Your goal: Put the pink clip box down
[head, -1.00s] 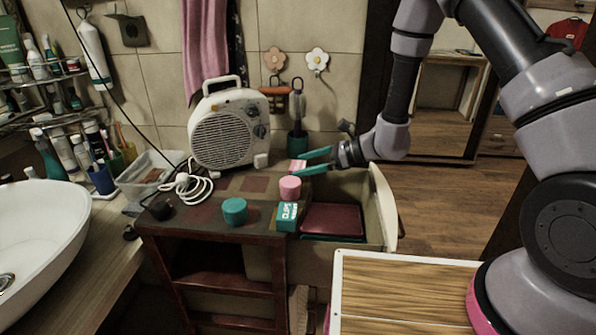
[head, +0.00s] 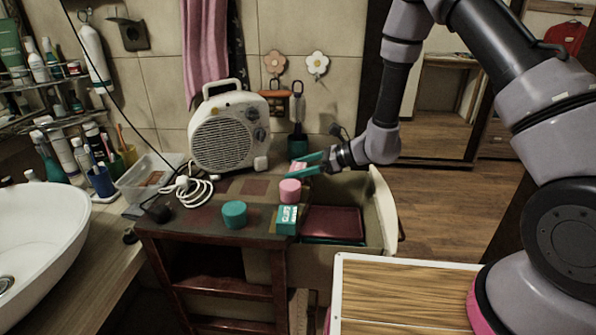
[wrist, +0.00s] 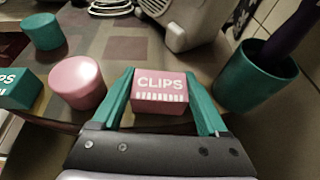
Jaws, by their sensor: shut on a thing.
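The pink clip box (wrist: 160,90), lettered "CLIPS", sits between the two teal fingers of my gripper (wrist: 162,108) in the wrist view. My gripper is shut on it. In the head view the pink clip box (head: 298,167) and my gripper (head: 308,163) are over the back right part of the dark wooden stand (head: 190,222). I cannot tell whether the box touches the top.
A pink round container (head: 290,190), a teal round container (head: 235,214) and a teal clip box (head: 287,219) stand near the front. A heater (head: 225,135) stands behind left. A teal cup (wrist: 256,76) is close to my right finger.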

